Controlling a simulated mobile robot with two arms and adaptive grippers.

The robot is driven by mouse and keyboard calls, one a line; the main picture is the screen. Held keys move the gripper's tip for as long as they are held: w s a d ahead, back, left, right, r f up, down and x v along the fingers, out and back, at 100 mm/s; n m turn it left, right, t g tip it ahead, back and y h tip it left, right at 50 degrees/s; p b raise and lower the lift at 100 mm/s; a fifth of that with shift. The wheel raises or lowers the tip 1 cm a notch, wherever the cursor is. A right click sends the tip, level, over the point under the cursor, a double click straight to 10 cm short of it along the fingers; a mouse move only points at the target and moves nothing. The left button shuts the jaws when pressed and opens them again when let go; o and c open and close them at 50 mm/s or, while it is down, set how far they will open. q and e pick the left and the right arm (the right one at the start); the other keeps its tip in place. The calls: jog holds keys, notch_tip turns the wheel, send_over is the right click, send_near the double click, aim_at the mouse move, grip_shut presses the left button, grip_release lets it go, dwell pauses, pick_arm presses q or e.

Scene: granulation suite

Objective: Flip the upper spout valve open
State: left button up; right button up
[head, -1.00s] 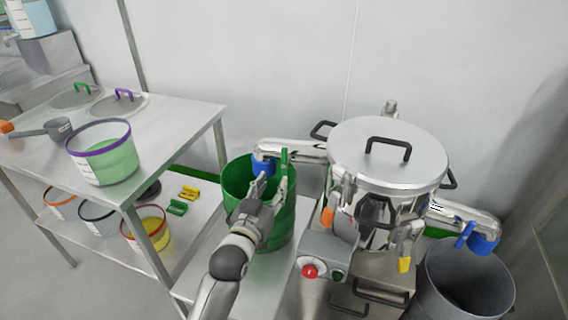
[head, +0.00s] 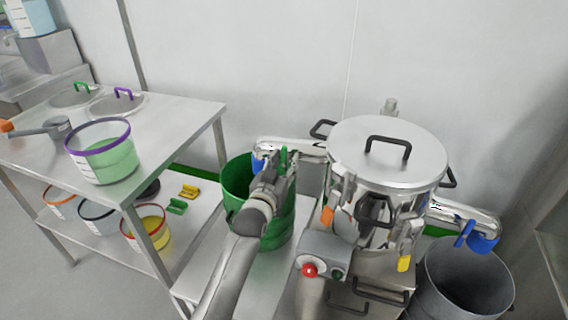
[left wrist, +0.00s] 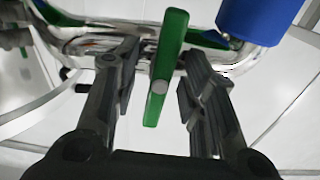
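A green valve lever (head: 284,157) stands on the metal spout (head: 300,150) at the left of the steel vessel (head: 385,160). In the left wrist view the green lever (left wrist: 168,60) runs nearly upright, slightly tilted, with a round grey pin on it. My left gripper (head: 274,166) is at the lever. In the left wrist view its fingers (left wrist: 158,85) are apart, one on each side of the lever, with gaps visible. The spout's blue end (left wrist: 252,18) is at the upper right there. My right gripper is not in view.
A green bin (head: 237,188) stands below this spout. A second spout (head: 462,216) with a blue end (head: 483,243) hangs over a grey bin (head: 466,285) at right. A control box with a red button (head: 309,270) is in front of the vessel. A steel table (head: 165,112) stands at left.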

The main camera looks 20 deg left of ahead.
pick_arm(q)
grip_shut()
jog(key=shift+n+p, duration=0.35)
jog(key=shift+n, duration=0.15)
jog(key=shift+r+n+p, duration=0.15)
jog(key=shift+n+p, duration=0.7)
jog(key=shift+n, duration=0.35)
jog(key=n+p, duration=0.1)
jog(key=n, duration=0.2)
jog(key=shift+n+p, duration=0.3)
jog(key=n+p, duration=0.1)
jog(key=n, duration=0.9)
jog(key=shift+f+n+p, duration=0.2)
jog(key=shift+n+p, duration=0.2)
jog(key=shift+a, duration=0.1)
